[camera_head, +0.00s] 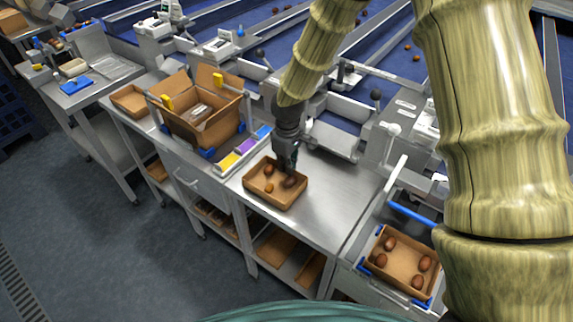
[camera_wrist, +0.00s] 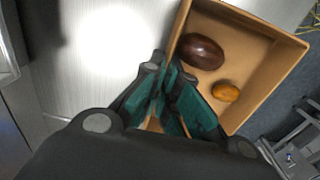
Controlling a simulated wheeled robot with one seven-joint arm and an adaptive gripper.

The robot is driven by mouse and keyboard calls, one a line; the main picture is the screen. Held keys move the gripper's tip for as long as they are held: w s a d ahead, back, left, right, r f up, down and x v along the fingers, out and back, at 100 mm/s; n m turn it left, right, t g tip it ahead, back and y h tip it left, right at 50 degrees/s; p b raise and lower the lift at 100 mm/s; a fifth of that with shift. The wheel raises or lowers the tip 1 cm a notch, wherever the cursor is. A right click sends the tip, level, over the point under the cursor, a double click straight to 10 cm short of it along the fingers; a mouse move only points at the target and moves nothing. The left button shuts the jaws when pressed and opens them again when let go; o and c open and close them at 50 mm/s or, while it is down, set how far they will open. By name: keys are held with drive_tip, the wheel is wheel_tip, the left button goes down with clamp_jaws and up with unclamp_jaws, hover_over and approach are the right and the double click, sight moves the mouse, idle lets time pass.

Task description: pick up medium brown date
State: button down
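An open cardboard box (camera_head: 258,199) on the steel table holds three dates. A brown date (camera_head: 268,168) lies near its back left, a small orange date (camera_head: 268,188) near its front, and a dark date (camera_head: 289,181) at its right. The wrist view shows a large dark brown date (camera_wrist: 202,51) and the small orange date (camera_wrist: 226,92); the third is not visible there. My gripper (camera_head: 287,168) points down over the box's back right side. In the wrist view my gripper's fingertips (camera_wrist: 166,66) look close together over the box wall. No date shows between them.
A second box (camera_head: 403,262) with several dates stands at the right. Bare steel tabletop (camera_head: 325,205) lies right of the date box.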

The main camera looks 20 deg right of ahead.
drive_tip(key=shift+f, duration=0.25)
drive_tip(key=shift+f, duration=0.1)
drive_tip(key=c, duration=1.6)
unclamp_jaws()
drive_tip(key=shift+c, duration=0.2)
